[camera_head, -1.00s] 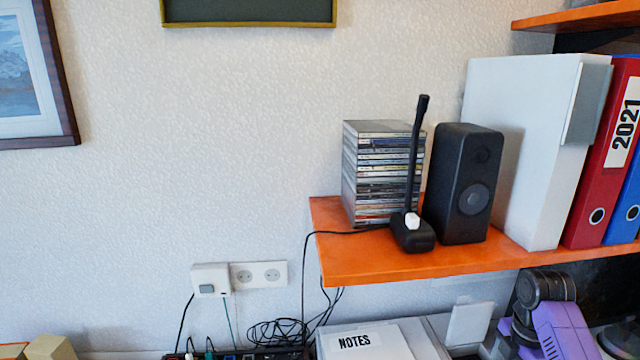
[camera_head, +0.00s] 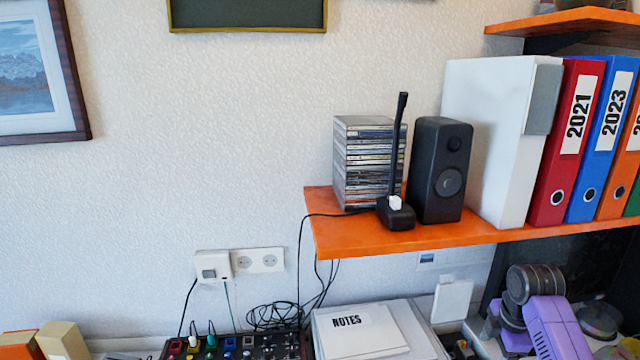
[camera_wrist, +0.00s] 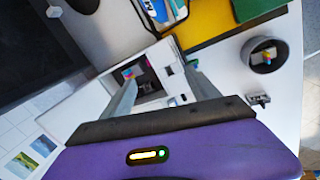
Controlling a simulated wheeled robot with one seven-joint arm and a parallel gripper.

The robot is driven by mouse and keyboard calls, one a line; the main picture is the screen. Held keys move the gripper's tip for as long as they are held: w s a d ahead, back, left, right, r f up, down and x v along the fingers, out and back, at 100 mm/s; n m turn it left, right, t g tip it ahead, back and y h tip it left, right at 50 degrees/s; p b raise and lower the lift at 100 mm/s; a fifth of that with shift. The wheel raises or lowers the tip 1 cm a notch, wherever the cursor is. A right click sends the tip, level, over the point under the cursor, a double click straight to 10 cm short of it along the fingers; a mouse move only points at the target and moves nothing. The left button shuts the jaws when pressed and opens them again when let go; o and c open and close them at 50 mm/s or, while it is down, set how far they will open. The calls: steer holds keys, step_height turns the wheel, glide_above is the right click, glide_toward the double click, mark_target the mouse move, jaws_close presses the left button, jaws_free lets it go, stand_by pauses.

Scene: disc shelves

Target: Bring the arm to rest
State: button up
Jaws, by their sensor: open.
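My arm shows at the lower right of the head view, a purple and dark link (camera_head: 552,325) below the orange shelf. My gripper (camera_wrist: 158,92) shows in the wrist view, with its two grey fingers spread apart. Nothing is held between them. Beyond the fingers is a white object with a dark recess (camera_wrist: 150,80) on a pale surface. The fingertips are not visible in the head view.
An orange shelf (camera_head: 350,238) holds a stack of disc cases (camera_head: 362,165), a black antenna device (camera_head: 395,214), a speaker (camera_head: 440,170), a white box (camera_head: 490,130) and binders (camera_head: 552,150). Below lie a notes box (camera_head: 360,335) and cables. A round dark cup (camera_wrist: 264,56) stands right in the wrist view.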

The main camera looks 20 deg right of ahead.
steer(key=w+a+r+m+t+h, duration=0.3)
steer(key=w+a+r+m+t, duration=0.1)
steer(key=w+m+t, duration=0.4)
steer(key=s+a+m+t, duration=0.4)
steer(key=a+m, duration=0.1)
steer(key=a, duration=0.9)
steer(key=s+a+r+y, duration=0.1)
steer(key=s+a, duration=0.5)
steer(key=s, duration=0.5)
steer(key=s+a+r+y+b, duration=0.1)
steer(key=s+a+y, duration=0.1)
steer(key=s+a, duration=0.5)
steer(key=s+a+r+y, duration=0.1)
steer(key=s+a, duration=0.6)
steer(key=s, duration=1)
steer(key=shift+s+n+t+b, duration=0.25)
steer(key=shift+n+t+b, duration=0.05)
steer(key=shift+n+b, duration=0.1)
